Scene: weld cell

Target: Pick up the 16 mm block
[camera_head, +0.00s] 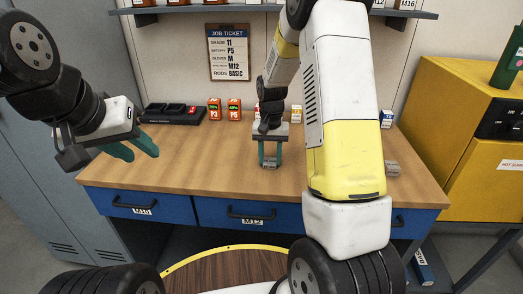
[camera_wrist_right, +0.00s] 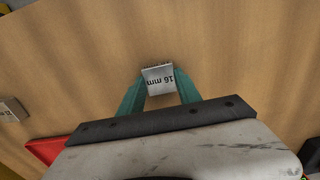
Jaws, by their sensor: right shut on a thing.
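The 16 mm block (camera_wrist_right: 159,79) is a small grey metal block with "16 mm" printed on its top in the right wrist view. My right gripper (camera_wrist_right: 160,90) is shut on it, with a teal finger on each side. In the head view the block (camera_head: 269,163) shows between the fingertips of my right gripper (camera_head: 270,156), at the front part of the workbench. I cannot tell whether it touches the bench top. My left gripper (camera_head: 139,149) is at the left, above the bench's left end, with its teal fingers apart and empty.
The wooden bench (camera_head: 200,178) is mostly clear in front. A black tray (camera_head: 173,114) and orange boxes marked P3 (camera_head: 214,109) and P5 (camera_head: 234,109) stand at the back. Another grey block (camera_head: 392,168) lies right of my arm. A yellow cabinet (camera_head: 440,130) stands at the right.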

